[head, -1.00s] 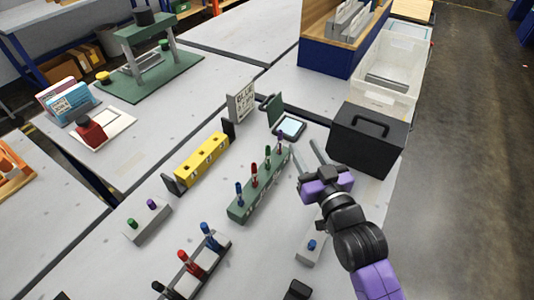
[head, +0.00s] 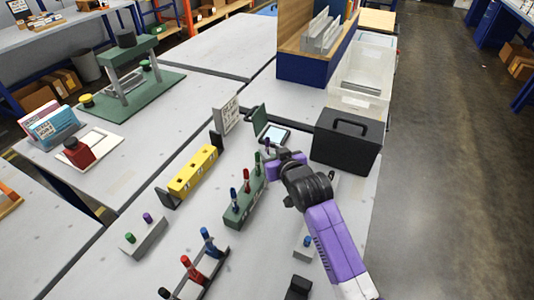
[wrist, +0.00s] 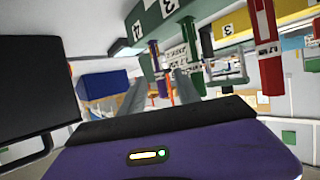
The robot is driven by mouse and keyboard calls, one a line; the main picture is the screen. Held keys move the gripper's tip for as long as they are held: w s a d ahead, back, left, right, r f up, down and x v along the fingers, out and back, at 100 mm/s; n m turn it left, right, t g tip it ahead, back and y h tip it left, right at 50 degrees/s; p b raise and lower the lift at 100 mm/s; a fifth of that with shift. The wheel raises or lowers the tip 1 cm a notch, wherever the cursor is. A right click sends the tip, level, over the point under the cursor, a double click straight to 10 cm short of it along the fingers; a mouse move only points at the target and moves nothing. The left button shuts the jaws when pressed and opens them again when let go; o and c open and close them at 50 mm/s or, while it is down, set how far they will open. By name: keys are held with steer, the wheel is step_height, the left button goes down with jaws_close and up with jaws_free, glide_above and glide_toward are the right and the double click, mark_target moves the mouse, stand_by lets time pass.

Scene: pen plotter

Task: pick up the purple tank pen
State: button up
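The green pen rack (head: 240,208) stands on the table with blue, red, green and purple pens upright in a row. The purple tank pen (head: 267,144) is at its far end, mostly hidden by my gripper in the head view. It also shows in the wrist view (wrist: 156,68), in the slot marked 4, beside the green pen (wrist: 189,50). My gripper (wrist: 159,88) is open, with a finger to each side of the purple pen in the picture. Contact cannot be told. In the head view my gripper (head: 274,159) is at the rack's far end.
A black case (head: 345,143) stands close right of my gripper; it fills the left of the wrist view. A yellow block (head: 193,172) is to the left. A second pen rack (head: 205,268) is in front.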

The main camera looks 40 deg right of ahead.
mark_target(268, 147)
steer(key=shift+x, duration=2.1)
steer(key=shift+d+r, duration=0.1)
steer(key=shift+r, duration=0.05)
jaws_close()
